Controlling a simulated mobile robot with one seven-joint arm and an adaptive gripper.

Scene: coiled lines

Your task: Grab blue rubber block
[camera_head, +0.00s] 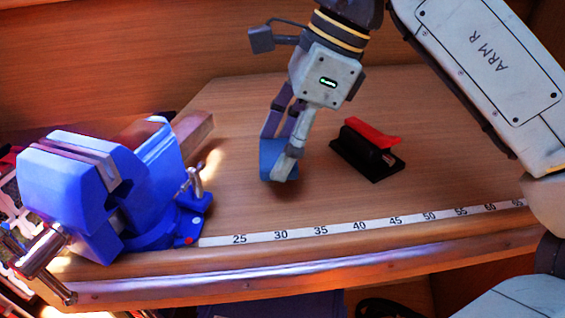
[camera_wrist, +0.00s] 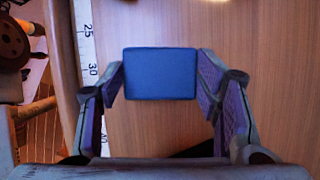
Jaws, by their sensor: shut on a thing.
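The blue rubber block (camera_head: 270,158) is between the fingers of my gripper (camera_head: 279,165) over the wooden table in the head view. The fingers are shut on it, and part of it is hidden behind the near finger. In the wrist view the block (camera_wrist: 160,74) shows as a dark blue rounded rectangle between the purple-padded fingertips of my gripper (camera_wrist: 161,83). I cannot tell whether the block touches the table.
A blue vise (camera_head: 140,185) stands at the table's left end. A black block-like tool with a red lever (camera_head: 368,148) sits right of my gripper. A measuring strip (camera_head: 362,227) runs along the front edge (camera_head: 300,268). The tabletop behind my gripper is clear.

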